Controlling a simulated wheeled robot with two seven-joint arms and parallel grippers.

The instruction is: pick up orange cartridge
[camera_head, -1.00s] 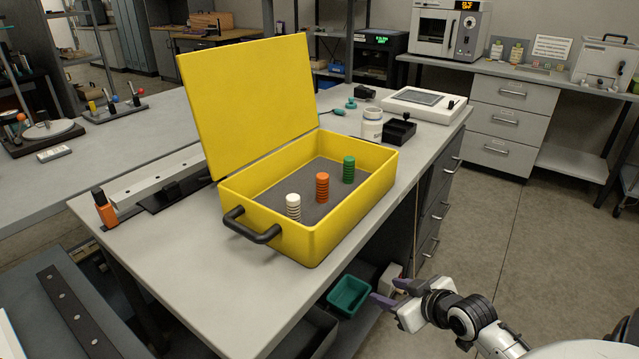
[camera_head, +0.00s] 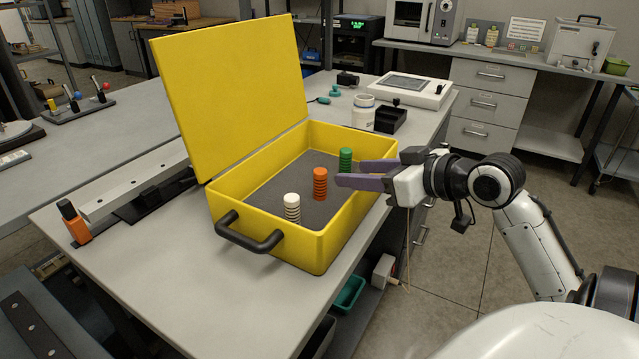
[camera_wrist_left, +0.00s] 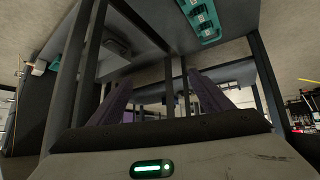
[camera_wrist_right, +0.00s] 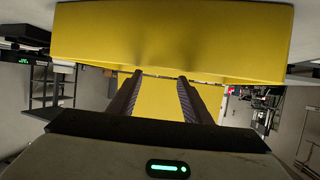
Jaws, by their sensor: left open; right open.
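The orange cartridge (camera_head: 320,184) is a ribbed upright cylinder standing inside the open yellow case (camera_head: 290,247), between a white one (camera_head: 292,207) and a green one (camera_head: 345,160). My right gripper (camera_head: 348,174) is open and empty, its purple fingers reaching over the case's right wall toward the orange cartridge. The fingertips are close to the cartridge and apart from it in the picture. In the right wrist view the fingers (camera_wrist_right: 157,84) point at yellow case surfaces and the cartridges are hidden. My left gripper (camera_wrist_left: 160,92) is open and empty in the left wrist view, away from the case.
The yellow lid (camera_head: 232,95) stands raised at the case's back left. A black handle (camera_head: 250,235) juts from the case's front. The grey bench in front of the case is clear.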

